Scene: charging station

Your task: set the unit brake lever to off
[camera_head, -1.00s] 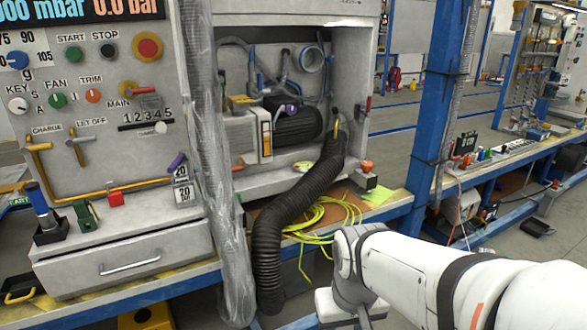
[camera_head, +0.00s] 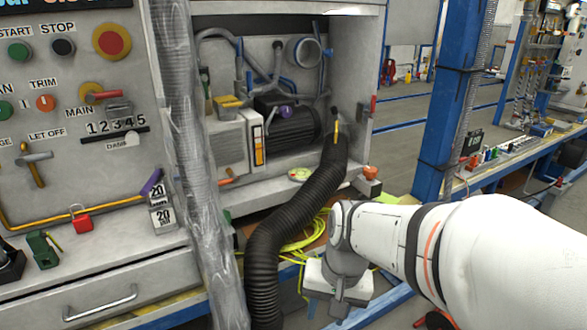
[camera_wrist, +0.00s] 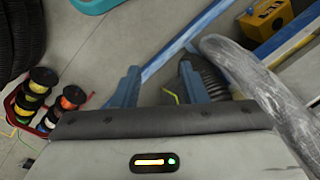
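No lever carries a readable brake label, so I cannot tell which is the unit brake lever. A small orange-red handle (camera_head: 226,179) sticks out at the lower left of the grey unit (camera_head: 228,145) in the open cabinet. A red lever (camera_head: 373,106) is on the cabinet's right outer edge. My gripper (camera_wrist: 160,66) is open and empty in the wrist view, its two blue fingers apart above the floor.
A black corrugated hose (camera_head: 290,215) runs from the cabinet down past the bench front. A plastic-wrapped column (camera_head: 190,150) stands left of the opening. Yellow-green cable (camera_head: 305,240) lies behind my wrist. A blue post (camera_head: 440,100) rises at right. Spools (camera_wrist: 45,78) stand on the floor.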

